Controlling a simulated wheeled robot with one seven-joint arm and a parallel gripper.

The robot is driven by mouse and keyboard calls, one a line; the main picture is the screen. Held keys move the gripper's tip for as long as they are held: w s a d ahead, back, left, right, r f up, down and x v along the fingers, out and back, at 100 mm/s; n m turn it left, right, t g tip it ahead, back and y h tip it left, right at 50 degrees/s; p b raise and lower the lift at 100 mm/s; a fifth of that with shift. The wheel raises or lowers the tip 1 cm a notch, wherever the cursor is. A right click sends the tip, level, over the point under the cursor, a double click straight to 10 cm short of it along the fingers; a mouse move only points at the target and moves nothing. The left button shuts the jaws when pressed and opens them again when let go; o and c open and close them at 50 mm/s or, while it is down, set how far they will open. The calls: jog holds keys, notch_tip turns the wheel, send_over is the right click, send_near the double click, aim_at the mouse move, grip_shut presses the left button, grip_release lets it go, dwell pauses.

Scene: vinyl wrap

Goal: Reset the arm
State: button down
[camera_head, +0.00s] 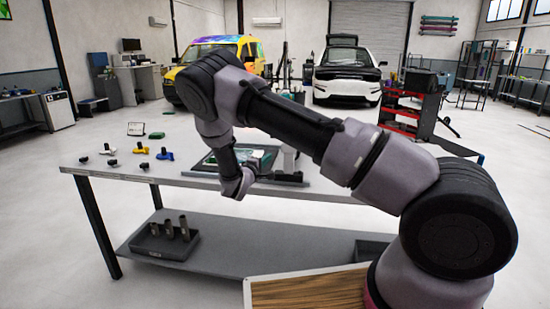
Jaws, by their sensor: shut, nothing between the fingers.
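My arm (290,118) rises from the lower right, reaches left across the view and bends down at the elbow. Its wrist (236,182) hangs at the front edge of the work table (200,178).
Several small tools, including a yellow one (140,148) and a blue one (165,154), lie on the table's left. A tray of metal cylinders (160,243) sits on the lower shelf. A wooden-topped surface (310,291) is near. A red cart (405,115) stands behind right.

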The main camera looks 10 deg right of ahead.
jog(key=v, duration=0.7)
jog(key=s+d+r+m+g+y, duration=0.1)
jog(key=s+d+r+m+g, duration=0.6)
jog(key=d, duration=0.3)
jog(key=s+d+r+m+g, duration=0.4)
jog(key=s+d+r+g, duration=0.2)
jog(key=d+r, duration=0.35)
jog(key=s+a+r+m+t+y, duration=0.1)
jog(key=s+r+m+t+y, duration=0.1)
jog(key=s+r+y, duration=0.3)
jog(key=s+r+m+t+y, duration=0.2)
jog(key=s+r+y, duration=0.3)
jog(key=s+r, duration=0.6)
jog(key=s+t, duration=0.1)
jog(key=s, duration=0.5)
jog(key=shift+a+r+m+y, duration=0.25)
jog(key=shift+a+m+y, duration=0.15)
